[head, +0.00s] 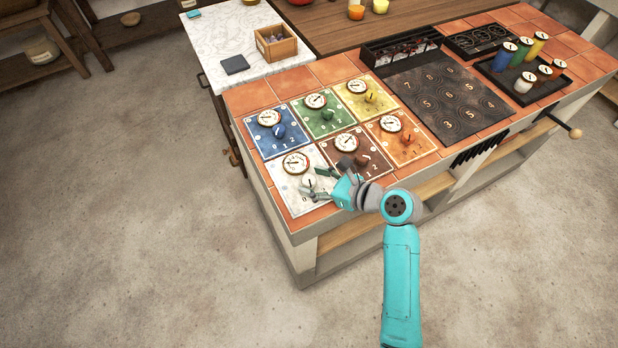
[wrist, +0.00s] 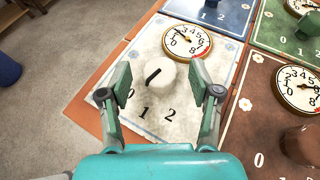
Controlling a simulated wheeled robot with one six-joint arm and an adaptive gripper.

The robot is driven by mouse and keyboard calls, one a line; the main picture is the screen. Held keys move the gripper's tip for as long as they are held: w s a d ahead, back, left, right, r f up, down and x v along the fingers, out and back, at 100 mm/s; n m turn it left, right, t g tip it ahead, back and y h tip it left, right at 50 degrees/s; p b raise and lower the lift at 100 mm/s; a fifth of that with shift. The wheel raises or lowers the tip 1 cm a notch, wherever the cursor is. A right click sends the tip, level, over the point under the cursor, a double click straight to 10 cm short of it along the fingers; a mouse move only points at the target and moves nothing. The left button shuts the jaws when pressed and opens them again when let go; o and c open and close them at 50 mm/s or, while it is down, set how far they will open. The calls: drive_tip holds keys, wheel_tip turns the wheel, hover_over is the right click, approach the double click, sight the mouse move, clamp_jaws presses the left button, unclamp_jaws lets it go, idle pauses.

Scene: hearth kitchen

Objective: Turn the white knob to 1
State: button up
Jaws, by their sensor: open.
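The white knob (wrist: 158,84) stands on the white panel (wrist: 120,55), with 0, 1 and 2 printed around its near side in the wrist view. A dark line on its top runs from upper right to lower left, its lower end roughly towards the 0. My gripper (wrist: 164,73) is open, one finger on each side of the knob, with visible gaps. The panel's round gauge (wrist: 187,40) sits just beyond the knob; its needle is on the left side. In the head view my gripper (head: 319,183) is over the white panel (head: 287,193), partly covering the knob.
Blue (head: 285,150), green (head: 312,132), yellow (head: 350,111), brown (head: 337,177) and orange (head: 423,144) panels with knobs and gauges adjoin the white one. The brown knob (wrist: 303,145) is right of my gripper. The counter's front edge is close by.

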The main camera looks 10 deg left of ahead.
drive_tip(key=shift+x, duration=1)
drive_tip(key=c, duration=1.1)
drive_tip(key=shift+w+n+g+y, duration=0.1)
drive_tip(key=shift+n+g+y, duration=0.2)
drive_tip(key=shift+n+g, duration=0.4)
drive_tip(key=shift+c, duration=0.2)
drive_tip(key=shift+n+g+y, duration=0.3)
drive_tip(key=shift+n+g, duration=0.5)
drive_tip(key=shift+g, duration=0.1)
drive_tip(key=o, duration=1.1)
drive_tip(key=shift+o, duration=0.2)
